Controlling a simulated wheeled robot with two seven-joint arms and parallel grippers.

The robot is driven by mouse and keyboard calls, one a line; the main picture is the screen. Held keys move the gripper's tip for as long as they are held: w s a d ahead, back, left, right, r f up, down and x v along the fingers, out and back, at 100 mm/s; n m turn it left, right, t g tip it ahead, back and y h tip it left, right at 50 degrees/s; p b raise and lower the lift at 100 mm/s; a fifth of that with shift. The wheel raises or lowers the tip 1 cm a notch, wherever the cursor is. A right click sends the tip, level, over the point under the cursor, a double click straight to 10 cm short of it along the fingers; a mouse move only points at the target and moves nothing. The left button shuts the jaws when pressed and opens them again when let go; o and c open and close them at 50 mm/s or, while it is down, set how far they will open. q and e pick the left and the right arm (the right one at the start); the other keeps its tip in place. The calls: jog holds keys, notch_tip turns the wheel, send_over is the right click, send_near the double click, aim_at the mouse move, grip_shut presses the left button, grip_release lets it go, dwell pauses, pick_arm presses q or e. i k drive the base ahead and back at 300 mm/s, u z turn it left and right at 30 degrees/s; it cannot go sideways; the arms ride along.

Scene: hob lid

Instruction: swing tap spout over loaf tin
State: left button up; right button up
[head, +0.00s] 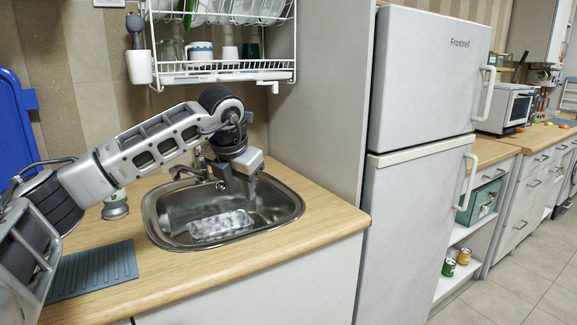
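The loaf tin (222,225), a shiny silver rectangular tin, lies in the bottom of the steel sink. The tap (201,164) stands at the back of the sink, and its spout (187,171) points left, away from above the tin. My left gripper (239,182) hangs over the back of the sink, just right of the tap, with fingers pointing down. Its fingers look apart with nothing seen between them. Whether it touches the tap cannot be told, as the gripper partly covers that area. My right gripper is not in view.
The steel sink (163,228) is set in a wooden counter (325,215). A ribbed dark mat (95,270) lies front left, with a small jar (115,206) behind it. A white dish rack (225,72) hangs above. A tall fridge (420,160) stands right.

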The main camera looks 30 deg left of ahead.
aim_at(175, 171)
jog(key=z, duration=1.75)
jog(key=k, duration=0.55)
jog(key=u, duration=2.2)
jog(key=i, duration=1)
jog(key=u, duration=0.35)
